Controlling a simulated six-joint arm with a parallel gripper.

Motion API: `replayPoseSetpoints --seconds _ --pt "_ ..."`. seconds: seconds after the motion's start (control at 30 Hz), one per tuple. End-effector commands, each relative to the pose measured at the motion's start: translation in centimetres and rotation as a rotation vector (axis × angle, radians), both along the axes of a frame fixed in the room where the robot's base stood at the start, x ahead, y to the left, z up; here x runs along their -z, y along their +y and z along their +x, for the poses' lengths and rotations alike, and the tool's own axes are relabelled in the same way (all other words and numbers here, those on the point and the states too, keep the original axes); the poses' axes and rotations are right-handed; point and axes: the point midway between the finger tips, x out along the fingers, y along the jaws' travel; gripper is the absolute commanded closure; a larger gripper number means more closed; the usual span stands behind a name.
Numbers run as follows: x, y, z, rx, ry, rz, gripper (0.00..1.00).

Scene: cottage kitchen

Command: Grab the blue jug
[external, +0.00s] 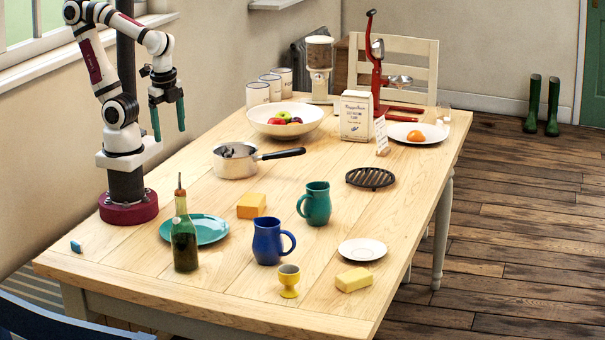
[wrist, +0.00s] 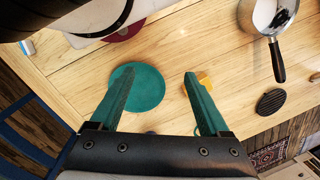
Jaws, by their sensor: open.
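The blue jug (external: 268,242) stands upright on the wooden table toward the near side, its handle pointing right. A green jug (external: 316,203) stands behind it and to its right. My gripper (external: 169,122) is raised above the left side of the table, pointing down, far from the blue jug. Its two green fingers are apart with nothing between them. In the wrist view my gripper (wrist: 152,82) is open over the teal plate (wrist: 136,88) and bare table. I cannot make out the blue jug in the wrist view.
A dark oil bottle (external: 184,240) stands left of the blue jug by the teal plate (external: 212,229). A yellow egg cup (external: 289,280) is close in front. A cheese block (external: 251,205) lies behind. A saucepan (external: 236,162) and a white saucer (external: 362,249) are farther off.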

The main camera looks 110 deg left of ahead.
Motion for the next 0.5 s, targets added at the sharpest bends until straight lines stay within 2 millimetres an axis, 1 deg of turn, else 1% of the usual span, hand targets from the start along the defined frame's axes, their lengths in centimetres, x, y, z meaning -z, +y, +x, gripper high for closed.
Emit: replayPoseSetpoints --seconds 0.03,0.1,0.27,0.33,0.37,0.43,0.47,0.5 --pt "0.0 0.0 0.0 0.0 0.0 0.0 0.09" --pt "0.0 0.0 0.0 0.0 0.0 0.0 0.0" --pt "0.0 0.0 0.0 0.0 0.0 0.0 0.0" --pt "0.1 0.3 0.5 -0.006 -0.009 0.009 0.0" --pt "0.2 0.7 1.2 -0.016 -0.024 0.021 0.0" --pt "0.9 2.7 4.6 -0.043 -0.099 0.075 0.0" --pt "1.3 3.9 6.7 -0.047 -0.144 0.105 0.0" --pt "2.0 5.6 10.0 -0.038 -0.217 0.139 0.0"
